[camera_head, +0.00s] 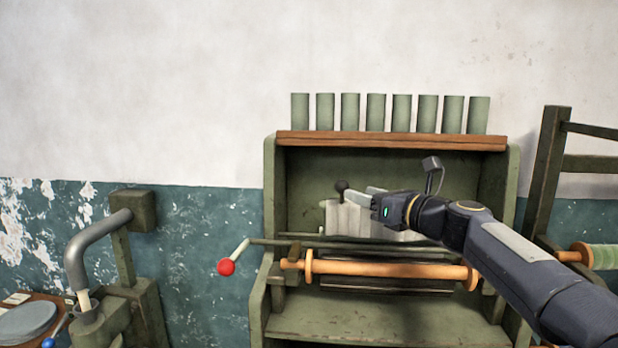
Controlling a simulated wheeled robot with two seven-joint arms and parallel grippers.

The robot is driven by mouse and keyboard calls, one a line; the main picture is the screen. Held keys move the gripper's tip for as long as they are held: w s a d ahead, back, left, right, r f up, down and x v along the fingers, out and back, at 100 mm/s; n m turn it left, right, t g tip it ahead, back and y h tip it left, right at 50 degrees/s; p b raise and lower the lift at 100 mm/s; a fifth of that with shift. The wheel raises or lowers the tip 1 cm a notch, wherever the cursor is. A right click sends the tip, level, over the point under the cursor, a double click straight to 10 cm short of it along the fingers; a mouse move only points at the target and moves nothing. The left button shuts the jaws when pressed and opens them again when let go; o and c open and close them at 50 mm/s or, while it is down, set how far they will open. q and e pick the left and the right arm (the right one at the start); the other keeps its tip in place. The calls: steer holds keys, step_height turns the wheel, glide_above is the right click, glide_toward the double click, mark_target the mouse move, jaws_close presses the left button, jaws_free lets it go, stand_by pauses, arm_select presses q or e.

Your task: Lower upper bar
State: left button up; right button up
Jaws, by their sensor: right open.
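The green machine frame (270,195) stands against the wall. A dark ball knob (341,186) sits inside it, at the upper left of a pale ribbed panel (345,218). Thin horizontal bars (300,242) run across below the panel; I cannot tell for certain which part is the upper bar. An orange wooden roller (390,269) lies lower, in front. My right gripper (370,196) comes in from the right, open, its fingers pointing left in front of the panel, close to the right of the knob. I cannot tell whether they touch. The arm hides the panel's right part. My left gripper is out of view.
A crank with a red knob (227,267) sticks out left of the frame. Several green cylinders (375,112) stand on the brown top shelf (390,141). A grey pipe machine (78,255) stands left; a dark rack (548,170) stands right.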

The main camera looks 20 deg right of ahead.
mark_target(342, 194)
steer(key=shift+p+x, duration=1.1)
steer(key=shift+x, duration=2.45)
jaws_close()
